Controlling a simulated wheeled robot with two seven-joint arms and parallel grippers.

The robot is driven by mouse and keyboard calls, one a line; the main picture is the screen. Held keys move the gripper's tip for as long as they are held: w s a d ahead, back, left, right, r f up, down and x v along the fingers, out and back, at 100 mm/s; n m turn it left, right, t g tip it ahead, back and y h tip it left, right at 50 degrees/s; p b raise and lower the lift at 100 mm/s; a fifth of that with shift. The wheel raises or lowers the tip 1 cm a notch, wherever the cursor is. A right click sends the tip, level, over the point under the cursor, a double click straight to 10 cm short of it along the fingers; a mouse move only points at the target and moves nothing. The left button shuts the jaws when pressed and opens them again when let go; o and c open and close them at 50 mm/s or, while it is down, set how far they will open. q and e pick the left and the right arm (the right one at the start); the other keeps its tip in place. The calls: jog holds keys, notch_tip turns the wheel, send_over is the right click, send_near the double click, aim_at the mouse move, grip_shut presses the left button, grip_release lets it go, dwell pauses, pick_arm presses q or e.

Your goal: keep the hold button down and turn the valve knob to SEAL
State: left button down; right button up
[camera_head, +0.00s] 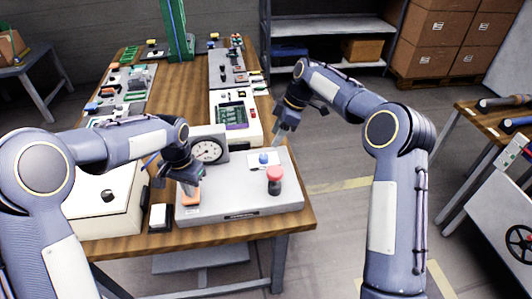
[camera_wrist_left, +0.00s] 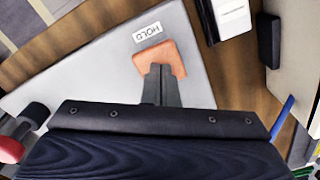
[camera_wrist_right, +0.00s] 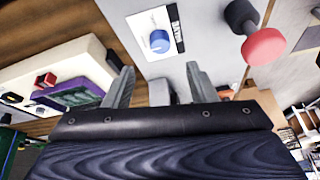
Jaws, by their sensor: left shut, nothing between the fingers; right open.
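The orange hold button (camera_head: 190,198) sits at the left front of a grey panel box (camera_head: 240,203). In the left wrist view the orange button (camera_wrist_left: 174,55) lies beside a HOLD label (camera_wrist_left: 148,32). My left gripper (camera_head: 189,190) is shut and empty, its fingertips over the button and seemingly touching it; how far it is pressed cannot be told. The blue valve knob (camera_head: 264,158) stands on a white plate at the back of the box. It also shows in the right wrist view (camera_wrist_right: 160,41). My right gripper (camera_head: 278,137) is open, above and behind the knob, apart from it.
A red mushroom knob on a dark post (camera_head: 274,176) stands on the box close to the blue knob. A round gauge (camera_head: 207,151) stands at the box's back left. A white-topped block (camera_head: 160,217) lies left of the box. Circuit boards (camera_head: 236,115) lie behind.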

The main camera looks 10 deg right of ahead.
aim_at(264, 156)
jog(key=x, duration=0.9)
jog(key=c, duration=1)
